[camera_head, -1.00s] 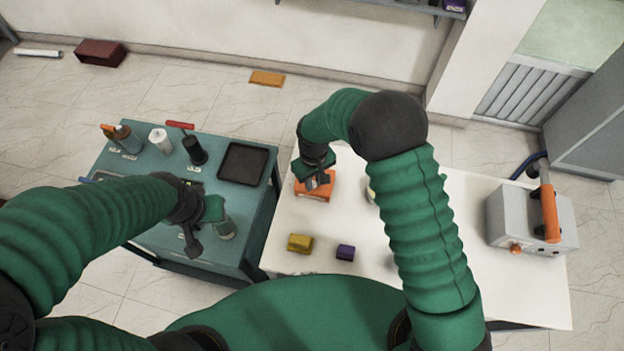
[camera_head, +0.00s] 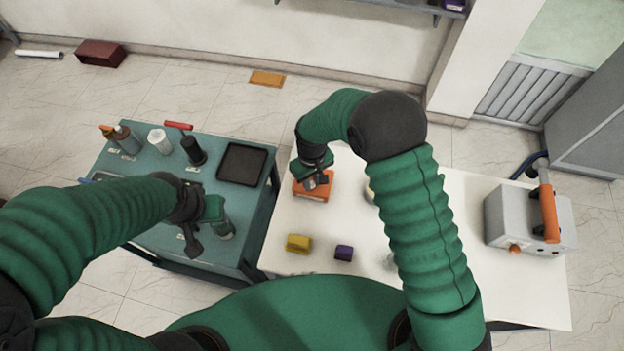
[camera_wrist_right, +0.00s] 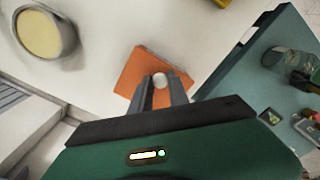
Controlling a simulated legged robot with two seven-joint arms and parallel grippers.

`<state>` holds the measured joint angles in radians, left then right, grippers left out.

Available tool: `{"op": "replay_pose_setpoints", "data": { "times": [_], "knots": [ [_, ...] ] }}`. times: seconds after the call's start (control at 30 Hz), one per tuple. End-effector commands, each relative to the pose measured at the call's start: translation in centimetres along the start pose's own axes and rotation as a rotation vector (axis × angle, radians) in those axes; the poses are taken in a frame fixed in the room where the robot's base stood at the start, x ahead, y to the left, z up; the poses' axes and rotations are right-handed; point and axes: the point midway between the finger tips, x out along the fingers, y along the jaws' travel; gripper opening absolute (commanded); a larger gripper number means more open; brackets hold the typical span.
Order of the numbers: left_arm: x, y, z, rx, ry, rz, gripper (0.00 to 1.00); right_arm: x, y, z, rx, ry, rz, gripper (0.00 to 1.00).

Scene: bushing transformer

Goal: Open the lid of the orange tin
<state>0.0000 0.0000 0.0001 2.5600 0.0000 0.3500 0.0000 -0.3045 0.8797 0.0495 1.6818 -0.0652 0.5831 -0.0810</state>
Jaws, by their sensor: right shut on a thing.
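The orange tin (camera_head: 314,194) stands near the left edge of the white table in the head view. In the right wrist view its orange top (camera_wrist_right: 137,67) lies right under my fingers. My right gripper (camera_head: 312,183) is over the tin. In the right wrist view its fingers (camera_wrist_right: 160,85) are closed around a small round white knob (camera_wrist_right: 159,79) on the lid. I see no gap between lid and tin; the fingers hide part of the top. My left gripper (camera_head: 192,243) hangs over the green cart, and its jaw gap is not clear.
The white table (camera_head: 455,285) holds a yellow block (camera_head: 298,243), a purple block (camera_head: 344,253) and a grey case (camera_head: 525,220) with an orange handle. A round container (camera_wrist_right: 44,34) shows in the right wrist view. The green cart (camera_head: 225,262) carries bottles and a black tray (camera_head: 242,163).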

Motion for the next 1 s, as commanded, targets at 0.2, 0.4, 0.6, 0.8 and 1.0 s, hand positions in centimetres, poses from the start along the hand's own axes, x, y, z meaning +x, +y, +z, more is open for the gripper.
{"op": "replay_pose_setpoints", "data": {
  "times": [0.2,0.4,0.6,0.8,1.0],
  "knots": [
    [0.0,0.0,0.0,0.000,0.000,0.000,0.36,-0.3,0.1,-0.6,0.001,0.012,-0.002,0.00],
    [-0.2,0.0,-0.1,0.000,0.000,0.000,0.36,-0.7,0.4,-0.8,0.004,-0.022,-0.036,0.00],
    [-0.3,0.0,-0.1,0.000,0.000,0.000,0.36,-1.4,1.0,-1.2,0.005,-0.108,-0.120,0.00],
    [0.9,0.0,0.2,0.000,0.000,0.000,0.36,-1.8,1.7,-1.8,0.004,-0.229,-0.240,0.00],
    [2.7,0.0,0.6,0.000,0.000,0.000,0.36,-2.3,2.2,-2.3,0.002,-0.314,-0.323,0.00]
  ]
}}
